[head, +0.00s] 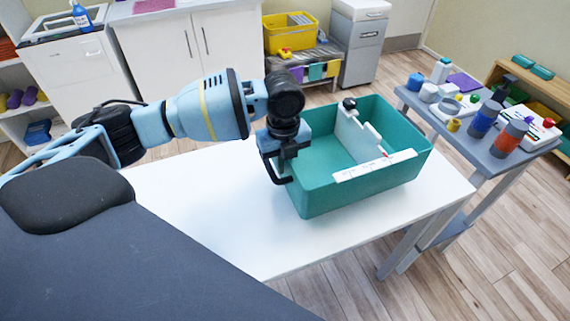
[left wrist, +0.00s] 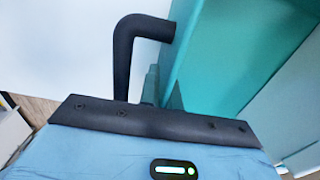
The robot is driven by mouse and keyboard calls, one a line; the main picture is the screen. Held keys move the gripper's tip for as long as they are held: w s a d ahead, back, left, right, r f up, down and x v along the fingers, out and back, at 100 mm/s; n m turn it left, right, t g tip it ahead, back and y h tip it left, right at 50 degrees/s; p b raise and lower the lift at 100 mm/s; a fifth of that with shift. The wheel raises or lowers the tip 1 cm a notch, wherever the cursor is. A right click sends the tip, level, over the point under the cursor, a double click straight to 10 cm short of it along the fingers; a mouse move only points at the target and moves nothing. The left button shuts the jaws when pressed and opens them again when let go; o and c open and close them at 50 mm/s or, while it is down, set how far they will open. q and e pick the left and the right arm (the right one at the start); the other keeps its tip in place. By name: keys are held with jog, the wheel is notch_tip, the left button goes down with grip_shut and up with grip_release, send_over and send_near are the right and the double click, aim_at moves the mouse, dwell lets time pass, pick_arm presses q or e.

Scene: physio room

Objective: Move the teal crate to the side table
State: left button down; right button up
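The teal crate (head: 400,115) is an open-topped box standing on a white table (head: 195,200). White pieces, one a divider-like panel (head: 350,132), are inside it, and a white strip lies along its near rim. My right gripper is not in view.
A grey-topped table (head: 478,140) at the right, possibly the side table, holds bottles, jars and a white tray. A floor gap lies between it and the white table. A yellow crate (head: 290,35) and a grey bin (head: 362,50) stand behind. The white table's left part is clear.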

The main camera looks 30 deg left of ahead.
pick_arm(q)
jog(key=shift+w+a+r, duration=0.1)
jog(key=shift+w+a, duration=0.15)
jog(key=shift+w, duration=0.25)
jog(key=shift+w+a, duration=0.2)
jog(key=shift+w, duration=0.3)
jog(key=shift+w+a, duration=0.25)
jog(key=shift+w, duration=0.15)
notch_tip(320, 180, down, 3)
jog(key=shift+f, duration=0.4)
jog(key=c, duration=2)
grip_release()
jog(key=shift+s+f, duration=0.15)
jog(key=shift+o, duration=1.9)
